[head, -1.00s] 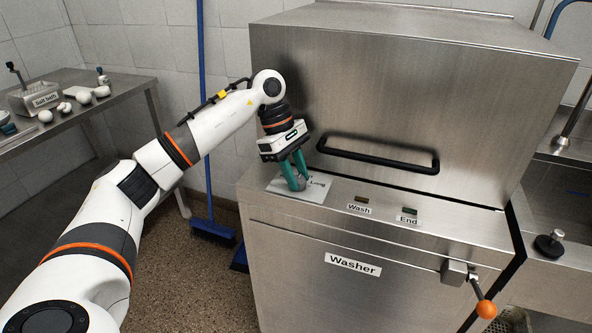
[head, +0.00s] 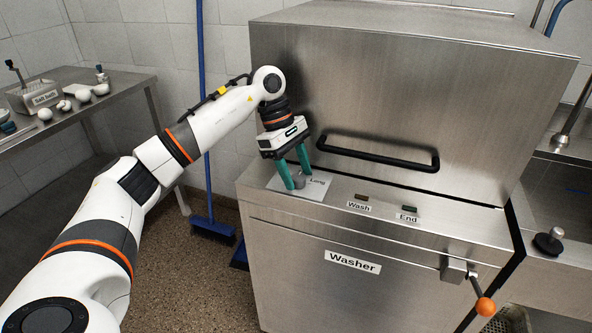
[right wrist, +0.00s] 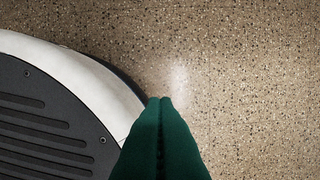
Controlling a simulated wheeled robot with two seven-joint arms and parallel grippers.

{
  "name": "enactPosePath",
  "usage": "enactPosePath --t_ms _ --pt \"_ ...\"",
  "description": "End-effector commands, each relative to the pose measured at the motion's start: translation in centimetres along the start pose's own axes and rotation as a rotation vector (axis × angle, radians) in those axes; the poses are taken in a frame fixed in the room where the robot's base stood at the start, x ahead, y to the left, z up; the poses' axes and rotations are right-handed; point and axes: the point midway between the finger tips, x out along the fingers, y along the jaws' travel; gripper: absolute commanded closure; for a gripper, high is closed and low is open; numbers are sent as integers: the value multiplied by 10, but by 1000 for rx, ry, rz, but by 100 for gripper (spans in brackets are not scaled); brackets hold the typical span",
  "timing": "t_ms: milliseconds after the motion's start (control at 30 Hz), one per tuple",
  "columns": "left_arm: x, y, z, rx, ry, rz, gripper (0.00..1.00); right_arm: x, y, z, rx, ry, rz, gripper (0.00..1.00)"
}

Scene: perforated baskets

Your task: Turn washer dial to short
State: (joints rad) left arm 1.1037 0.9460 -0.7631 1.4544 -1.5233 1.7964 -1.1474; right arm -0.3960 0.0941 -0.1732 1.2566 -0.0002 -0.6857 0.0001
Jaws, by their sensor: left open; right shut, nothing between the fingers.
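The washer (head: 352,261) is a steel cabinet with a hood and a black bar handle (head: 378,153). A grey dial (head: 298,182) sits on a pale label plate (head: 310,191) at the left of its top ledge. "Long" is readable to the right of the dial; the rest of the plate's text is hidden or too small. My left gripper (head: 298,181) has green fingers, open, one on each side of the dial; I cannot tell whether they touch it. My right gripper (right wrist: 165,100) is shut and empty over the speckled floor in the right wrist view.
"Wash" (head: 358,206) and "End" (head: 407,217) labels with small indicators sit right of the dial. An orange-knobbed lever (head: 485,307) juts from the washer's front right. A side table (head: 130,95) with a salt bath box stands left. A blue broom (head: 213,229) leans behind my left arm.

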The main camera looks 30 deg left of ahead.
Motion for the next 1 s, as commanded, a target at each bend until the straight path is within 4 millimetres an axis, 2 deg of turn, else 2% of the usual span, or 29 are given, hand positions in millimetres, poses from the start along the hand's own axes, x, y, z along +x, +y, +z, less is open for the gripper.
enactPosePath --t_ms 167,267,500,667,1000 --pt "-25 -1 -11 3 1 -5 48 -1 0 -1 0 -6 0 100" --pt "-44 -1 -19 3 1 -5 48 7 1 -13 0 10 2 100" --pt "-80 -1 -34 1 1 -4 48 14 1 -26 -3 15 2 100" --pt "-90 0 -37 1 0 -2 48 16 1 -30 -4 19 2 100" --pt "-90 0 -37 0 1 -1 48 16 1 -31 -4 18 2 100"
